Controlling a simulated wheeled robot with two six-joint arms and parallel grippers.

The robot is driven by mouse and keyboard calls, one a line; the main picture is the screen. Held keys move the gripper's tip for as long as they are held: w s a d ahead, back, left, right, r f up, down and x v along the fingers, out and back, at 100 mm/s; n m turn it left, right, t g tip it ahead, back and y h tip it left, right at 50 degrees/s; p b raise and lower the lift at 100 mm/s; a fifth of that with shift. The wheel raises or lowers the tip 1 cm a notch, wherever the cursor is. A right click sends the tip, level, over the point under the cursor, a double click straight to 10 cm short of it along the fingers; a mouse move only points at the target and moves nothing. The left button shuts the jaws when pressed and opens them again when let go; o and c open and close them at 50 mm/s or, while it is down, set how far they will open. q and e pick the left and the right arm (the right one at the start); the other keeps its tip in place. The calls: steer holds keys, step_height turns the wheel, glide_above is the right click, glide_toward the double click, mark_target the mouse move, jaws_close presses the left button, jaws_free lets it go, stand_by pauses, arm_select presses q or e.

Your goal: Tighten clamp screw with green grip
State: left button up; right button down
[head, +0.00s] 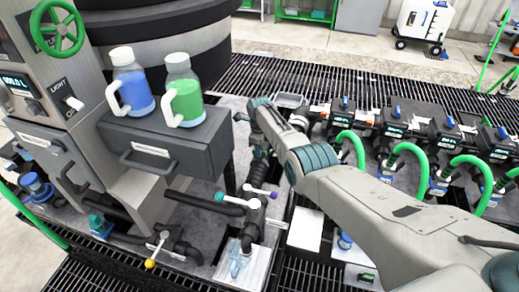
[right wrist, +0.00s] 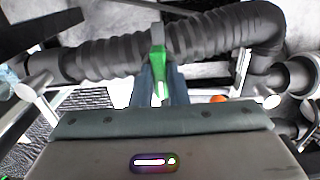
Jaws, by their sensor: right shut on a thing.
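The clamp screw's green grip (right wrist: 158,60) shows in the right wrist view, upright against a black corrugated hose (right wrist: 105,58). My right gripper (right wrist: 161,88) is shut on this green grip, with one blue-grey finger on each side of it. A grey metal piece stands above the grip across the hose. In the head view my right arm reaches in from the lower right, and its wrist is over the hose (head: 258,170) behind the valves. The grip and fingertips cannot be made out there. My left gripper is not in view.
Valves with white (head: 254,203), purple and teal handle ends stand just in front of the hose. Blue (head: 137,92) and green (head: 187,97) jugs stand on a grey cabinet at left. Several black units with green hoses (head: 408,150) line the right side.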

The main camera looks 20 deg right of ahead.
steer(key=shift+w+r, duration=0.2)
steer(key=shift+r, duration=0.05)
steer(key=c, duration=1.4)
jaws_free()
steer(key=shift+c, duration=0.2)
steer(key=shift+s+f, duration=0.1)
steer(key=shift+s, duration=0.05)
steer(key=shift+r, duration=0.45)
step_height(320, 180, up, 10)
steer(key=shift+f, duration=0.15)
